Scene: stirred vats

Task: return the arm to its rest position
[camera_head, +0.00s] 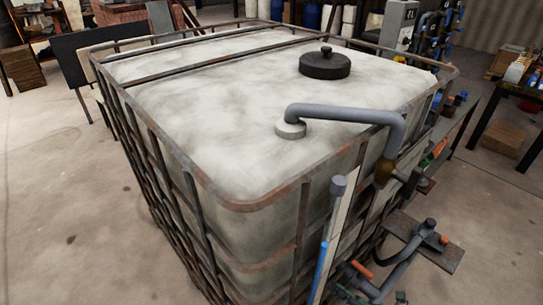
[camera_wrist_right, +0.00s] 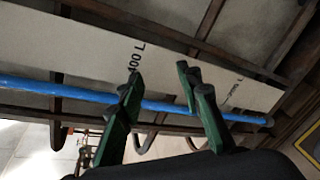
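My right gripper (camera_wrist_right: 163,84) shows in the right wrist view with its two green fingers spread apart and nothing held between them. A blue tube (camera_wrist_right: 60,92) runs across behind the fingers, along a pale scale board (camera_wrist_right: 60,42) marked "400 L". I cannot tell how far the fingertips are from the tube. In the head view I cannot make out either gripper clearly. My left gripper is not in view.
A large whitish tank (camera_head: 215,105) in a rusty cage fills the head view, with a black lid (camera_head: 325,64) and a grey pipe (camera_head: 345,114) on top. Valves (camera_head: 430,235) stick out at right. Bare floor (camera_head: 50,200) lies left.

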